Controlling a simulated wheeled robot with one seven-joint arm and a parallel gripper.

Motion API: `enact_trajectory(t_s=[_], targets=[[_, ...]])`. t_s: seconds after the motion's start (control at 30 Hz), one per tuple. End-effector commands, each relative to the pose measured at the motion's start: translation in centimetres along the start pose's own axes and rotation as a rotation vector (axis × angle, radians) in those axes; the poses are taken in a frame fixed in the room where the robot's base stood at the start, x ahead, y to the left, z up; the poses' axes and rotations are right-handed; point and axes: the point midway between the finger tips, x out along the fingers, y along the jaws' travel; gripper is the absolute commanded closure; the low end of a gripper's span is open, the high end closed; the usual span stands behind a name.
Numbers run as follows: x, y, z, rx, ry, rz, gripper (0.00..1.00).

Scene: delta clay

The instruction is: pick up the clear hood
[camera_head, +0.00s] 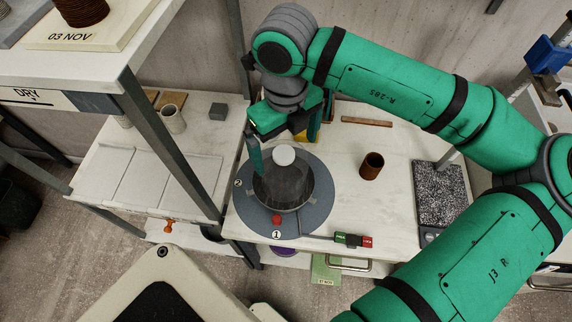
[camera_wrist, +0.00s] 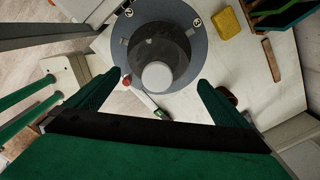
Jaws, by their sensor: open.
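The clear hood (camera_head: 283,187) is a smoky see-through cover with a white round knob (camera_head: 284,155) on top. It stands on a grey round turntable (camera_head: 318,210) with numbered marks. The hood also shows in the wrist view (camera_wrist: 150,42), its knob (camera_wrist: 157,77) toward me. My gripper (camera_wrist: 158,82) is open and empty. In the wrist view its two green fingers lie left and right of the knob, with a gap on both sides. In the head view one finger hangs just left of the knob; the other is hard to make out. Whether anything is under the hood is unclear.
A brown cup (camera_head: 372,166) stands right of the turntable, and a speckled dark slab (camera_head: 441,195) is further right. A red knob (camera_head: 277,220) and a green-and-red switch (camera_head: 353,240) are at the front. A yellow sponge (camera_wrist: 227,23) lies behind. A shelf post (camera_head: 170,145) stands at left.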

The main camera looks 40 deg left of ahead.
Motion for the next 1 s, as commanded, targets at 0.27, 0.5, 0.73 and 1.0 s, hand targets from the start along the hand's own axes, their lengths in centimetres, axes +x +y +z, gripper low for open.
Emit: enact_trajectory(t_s=[0.27,0.5,0.73,1.0], targets=[[3.8,0.1,0.1,0.001,-0.001,0.004,0.00],[5.5,0.3,0.1,0.000,-0.001,0.006,0.00],[8.6,0.6,0.2,0.001,-0.001,0.006,0.00],[9.6,0.5,0.2,0.001,-0.002,0.003,0.00]])
